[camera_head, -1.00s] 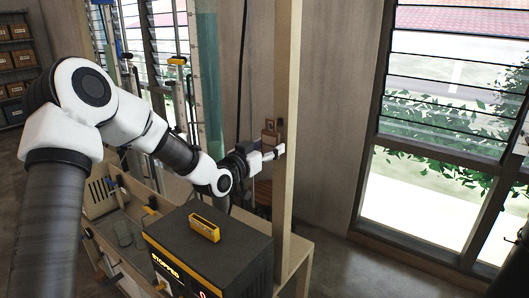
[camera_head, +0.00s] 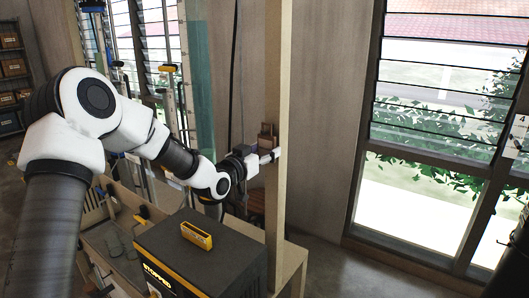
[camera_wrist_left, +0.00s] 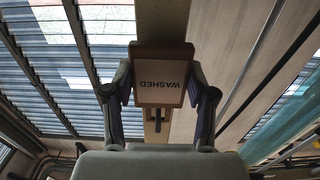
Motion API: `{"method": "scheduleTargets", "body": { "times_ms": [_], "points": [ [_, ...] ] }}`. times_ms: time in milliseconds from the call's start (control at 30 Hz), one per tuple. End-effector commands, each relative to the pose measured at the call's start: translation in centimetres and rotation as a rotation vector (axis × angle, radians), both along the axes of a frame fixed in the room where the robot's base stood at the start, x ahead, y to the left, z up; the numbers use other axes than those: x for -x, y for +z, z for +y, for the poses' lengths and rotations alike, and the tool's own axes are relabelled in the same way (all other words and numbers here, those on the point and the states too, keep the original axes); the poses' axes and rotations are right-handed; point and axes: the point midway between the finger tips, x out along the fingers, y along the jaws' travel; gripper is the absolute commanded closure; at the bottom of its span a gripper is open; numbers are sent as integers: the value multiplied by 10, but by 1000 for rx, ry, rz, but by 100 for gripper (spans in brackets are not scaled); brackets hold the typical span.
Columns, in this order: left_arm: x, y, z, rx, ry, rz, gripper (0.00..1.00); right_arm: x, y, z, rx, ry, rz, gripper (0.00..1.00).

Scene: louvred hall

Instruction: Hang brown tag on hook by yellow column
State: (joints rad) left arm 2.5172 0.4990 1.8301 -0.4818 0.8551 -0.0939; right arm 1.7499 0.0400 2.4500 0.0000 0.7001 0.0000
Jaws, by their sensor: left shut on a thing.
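My left gripper (camera_head: 262,158) is shut on a brown tag (camera_head: 267,134), raised beside the pale wooden post. In the left wrist view the tag (camera_wrist_left: 161,77) reads WASHED, upside down in the picture, between the two fingers of the gripper (camera_wrist_left: 161,92). A small dark piece (camera_wrist_left: 157,118) shows below the tag there; I cannot tell whether it is part of the tag or a hook. A column with a yellow cap (camera_head: 167,68) stands behind my left arm. I cannot make out a hook by it. My right gripper is out of view.
The wooden post (camera_head: 276,95) rises close to the gripper. A dark box (camera_head: 215,245) with a yellow item (camera_head: 196,235) on top stands below my arm. Louvred windows (camera_head: 450,75) are at the right. Shelves with boxes (camera_head: 12,68) are far left.

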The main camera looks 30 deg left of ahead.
Motion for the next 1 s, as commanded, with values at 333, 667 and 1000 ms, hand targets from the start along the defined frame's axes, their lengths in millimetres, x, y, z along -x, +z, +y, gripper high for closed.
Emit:
{"method": "scheduleTargets", "body": {
  "times_ms": [333, 667, 1000],
  "points": [
    [0, -8, 0, 0, 0, 0, 100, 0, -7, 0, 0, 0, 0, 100],
    [0, -14, 0, 0, 0, 0, 100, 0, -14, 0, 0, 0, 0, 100],
    [0, -14, 0, 0, 0, 0, 40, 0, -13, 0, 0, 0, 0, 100]
  ]
}}
